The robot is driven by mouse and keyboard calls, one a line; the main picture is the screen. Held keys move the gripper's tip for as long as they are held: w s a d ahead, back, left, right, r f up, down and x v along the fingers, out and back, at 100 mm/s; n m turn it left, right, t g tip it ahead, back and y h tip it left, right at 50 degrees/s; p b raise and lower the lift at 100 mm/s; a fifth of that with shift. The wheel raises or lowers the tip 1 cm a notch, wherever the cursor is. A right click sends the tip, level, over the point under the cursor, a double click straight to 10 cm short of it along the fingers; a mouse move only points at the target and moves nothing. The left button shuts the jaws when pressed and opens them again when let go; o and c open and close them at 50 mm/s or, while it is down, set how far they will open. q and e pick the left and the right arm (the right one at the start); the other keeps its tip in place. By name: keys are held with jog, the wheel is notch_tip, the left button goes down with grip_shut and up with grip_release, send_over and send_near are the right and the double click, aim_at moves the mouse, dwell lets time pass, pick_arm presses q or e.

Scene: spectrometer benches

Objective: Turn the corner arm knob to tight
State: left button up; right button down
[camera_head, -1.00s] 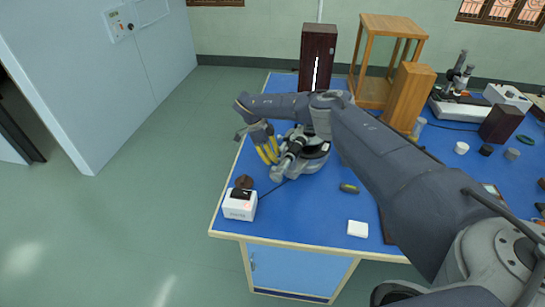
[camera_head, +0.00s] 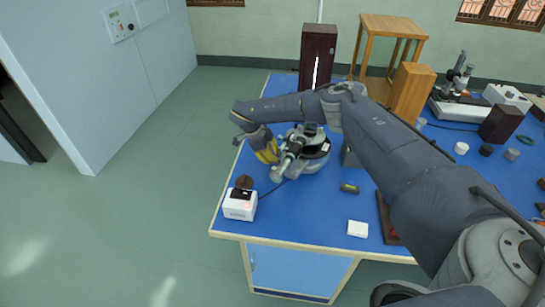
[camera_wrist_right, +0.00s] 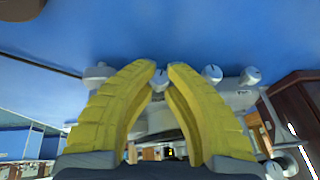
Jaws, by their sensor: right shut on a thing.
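The spectrometer (camera_head: 316,158), a grey round instrument with tube arms, stands on the blue bench near its left side. My right gripper (camera_head: 271,158) has yellow fingers and sits at the instrument's left side. In the right wrist view its fingertips (camera_wrist_right: 164,68) are closed around a small pale grey knob (camera_wrist_right: 160,80). Other similar knobs show to the left (camera_wrist_right: 97,73) and right (camera_wrist_right: 212,74) of it. The knob's marking is too small to read. In the head view the held knob is hidden by the gripper. My left gripper is not in view.
A white box (camera_head: 240,209) with a dark lamp top stands at the bench's front-left corner. A dark tall box (camera_head: 317,55) and a wooden stand (camera_head: 392,28) are behind. A small dark item (camera_head: 349,188) and a white block (camera_head: 357,229) lie in front. The floor at left is clear.

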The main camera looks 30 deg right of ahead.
jog(key=shift+s+f+t+h, duration=0.15)
jog(key=shift+t+h, duration=0.35)
jog(key=shift+t, duration=0.1)
jog(key=c, duration=1.3)
grip_release()
jog(key=shift+o, duration=0.2)
jog(key=shift+a, duration=0.1)
jog(key=v, duration=0.8)
